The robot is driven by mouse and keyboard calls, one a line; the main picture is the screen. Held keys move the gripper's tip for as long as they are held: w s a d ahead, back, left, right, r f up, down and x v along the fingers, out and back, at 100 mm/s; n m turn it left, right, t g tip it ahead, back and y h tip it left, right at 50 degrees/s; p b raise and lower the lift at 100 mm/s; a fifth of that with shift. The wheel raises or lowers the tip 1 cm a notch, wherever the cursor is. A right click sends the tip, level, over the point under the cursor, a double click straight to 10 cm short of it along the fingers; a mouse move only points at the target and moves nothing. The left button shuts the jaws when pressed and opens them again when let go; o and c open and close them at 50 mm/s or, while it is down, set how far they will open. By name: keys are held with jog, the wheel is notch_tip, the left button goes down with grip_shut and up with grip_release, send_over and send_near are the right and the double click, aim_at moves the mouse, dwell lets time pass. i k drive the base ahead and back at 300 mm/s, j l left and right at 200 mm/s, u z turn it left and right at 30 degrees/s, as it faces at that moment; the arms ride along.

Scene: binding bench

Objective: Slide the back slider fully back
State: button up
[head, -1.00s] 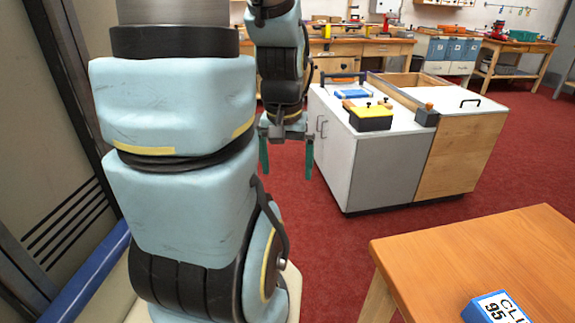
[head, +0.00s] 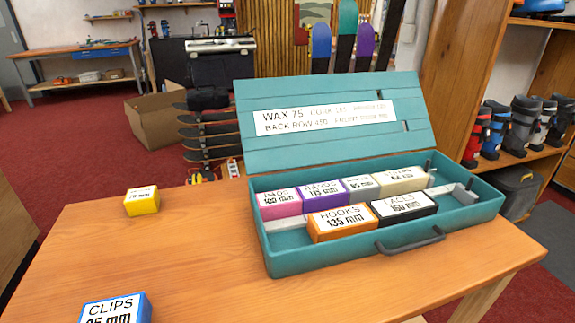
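A teal case (head: 345,255) stands open on the wooden table, with its lid tilted up behind. Its back row holds a pink PADS box (head: 279,206), a purple box (head: 322,194), a grey-white box (head: 361,188) and a cream box (head: 402,181). What looks like the back slider (head: 428,165), a dark upright post with a pale plate, stands at the right end of this row, close to the cream box. A similar front slider (head: 471,185) stands farther right, apart from the black LACES box (head: 404,206). My gripper is not in view now.
An orange HOOKS box (head: 342,223) sits in the front row. A yellow box (head: 142,201) and a blue CLIPS box (head: 115,308) lie loose on the table (head: 200,260). The case's dark handle (head: 411,243) sticks out in front. The table's left-middle is clear.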

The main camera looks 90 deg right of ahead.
aim_at(431, 178)
jog(key=k+l+z, duration=0.15)
jog(key=k+l, duration=0.2)
jog(key=k, duration=0.4)
jog(key=k+l+z, duration=0.15)
jog(key=k+l, duration=0.35)
jog(key=k, duration=0.2)
jog(key=k+l+z, duration=0.2)
jog(key=k+l, duration=0.35)
jog(key=k, duration=0.15)
